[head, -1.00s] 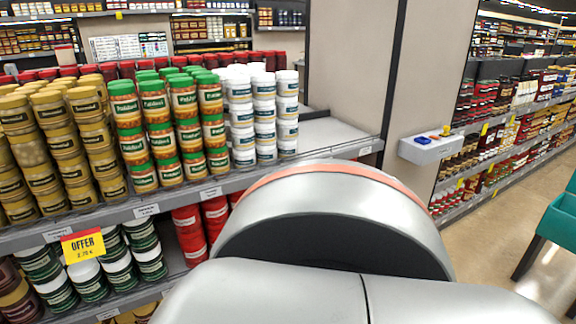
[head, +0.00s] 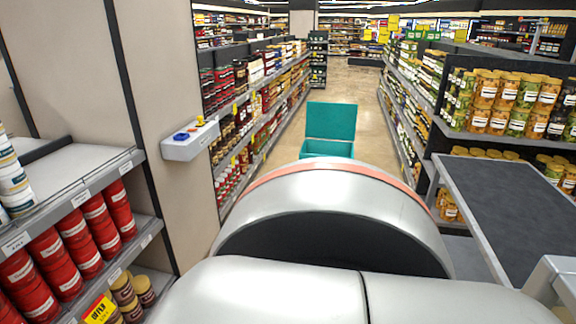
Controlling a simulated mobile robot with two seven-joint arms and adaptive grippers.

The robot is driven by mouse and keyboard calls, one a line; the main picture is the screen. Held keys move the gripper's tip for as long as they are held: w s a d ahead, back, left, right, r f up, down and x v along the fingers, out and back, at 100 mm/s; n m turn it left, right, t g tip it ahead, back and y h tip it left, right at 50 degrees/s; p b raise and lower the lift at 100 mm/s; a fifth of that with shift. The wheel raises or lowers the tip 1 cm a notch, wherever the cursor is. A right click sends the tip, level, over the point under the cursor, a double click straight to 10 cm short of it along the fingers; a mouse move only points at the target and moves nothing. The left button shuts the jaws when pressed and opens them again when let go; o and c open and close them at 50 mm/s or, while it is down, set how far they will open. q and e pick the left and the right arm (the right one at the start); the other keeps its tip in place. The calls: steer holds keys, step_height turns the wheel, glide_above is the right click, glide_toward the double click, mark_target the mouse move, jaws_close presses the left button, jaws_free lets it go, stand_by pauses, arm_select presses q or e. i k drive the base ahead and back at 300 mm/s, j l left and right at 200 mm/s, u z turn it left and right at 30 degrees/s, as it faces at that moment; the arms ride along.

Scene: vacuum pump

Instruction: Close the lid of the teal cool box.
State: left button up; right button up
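The teal cool box (head: 327,148) stands on the aisle floor ahead, at the middle of the head view. Its lid (head: 331,121) is raised upright at the back, so the box is open. My own body hides the lower part of the box. Neither of my grippers shows in the head view.
Stocked shelves (head: 262,95) line the aisle's left side, and more shelves (head: 407,85) its right. A wall ledge with blue and red buttons (head: 190,140) juts out at left. A dark-topped table (head: 515,205) stands at right. The aisle floor (head: 350,85) beyond the box looks clear.

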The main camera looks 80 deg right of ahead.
mark_target(333, 121)
steer(key=z, duration=2.05)
steer(key=k+j+z, duration=0.1)
steer(key=z, duration=0.35)
steer(key=k+z, duration=0.1)
steer(key=z, duration=0.3)
steer(key=k, duration=0.25)
steer(key=i+j+u, duration=0.15)
steer(key=i, duration=2.55)
steer(key=i+z, duration=0.2)
steer(key=i, duration=0.2)
steer(key=i+j+z, duration=0.1)
steer(key=i+z, duration=0.15)
steer(key=i, duration=0.2)
steer(key=i+j+z, duration=0.2)
steer(key=i, duration=0.2)
